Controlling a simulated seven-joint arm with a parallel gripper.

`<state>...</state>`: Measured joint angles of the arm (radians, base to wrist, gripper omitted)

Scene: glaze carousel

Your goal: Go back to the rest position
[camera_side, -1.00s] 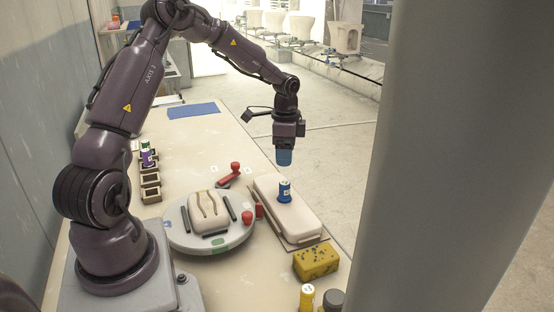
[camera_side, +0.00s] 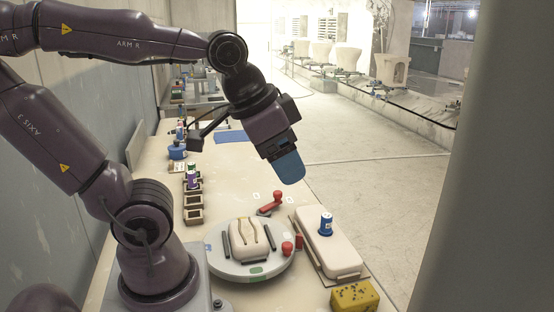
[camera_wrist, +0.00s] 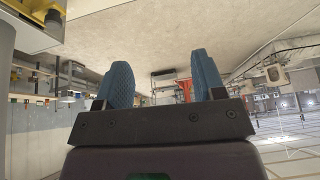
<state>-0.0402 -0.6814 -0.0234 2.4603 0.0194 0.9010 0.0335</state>
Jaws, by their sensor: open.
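My gripper (camera_side: 290,168) hangs tilted in the air above the table, behind the turntable and clear of everything. In the wrist view its two blue fingers (camera_wrist: 160,82) stand apart with nothing between them. Below it, the round grey turntable (camera_side: 224,268) carries a cream block (camera_side: 249,240) with dark bars at its sides. A blue jar (camera_side: 326,224) stands upright on the long cream slab (camera_side: 335,256) to the right of the turntable.
A red-handled clamp (camera_side: 270,205) lies behind the turntable. A yellow sponge (camera_side: 355,296) sits at the front right. A rack (camera_side: 193,207) with a purple jar (camera_side: 193,180) stands at the left. A blue mat (camera_side: 231,137) lies at the back. The air around my gripper is free.

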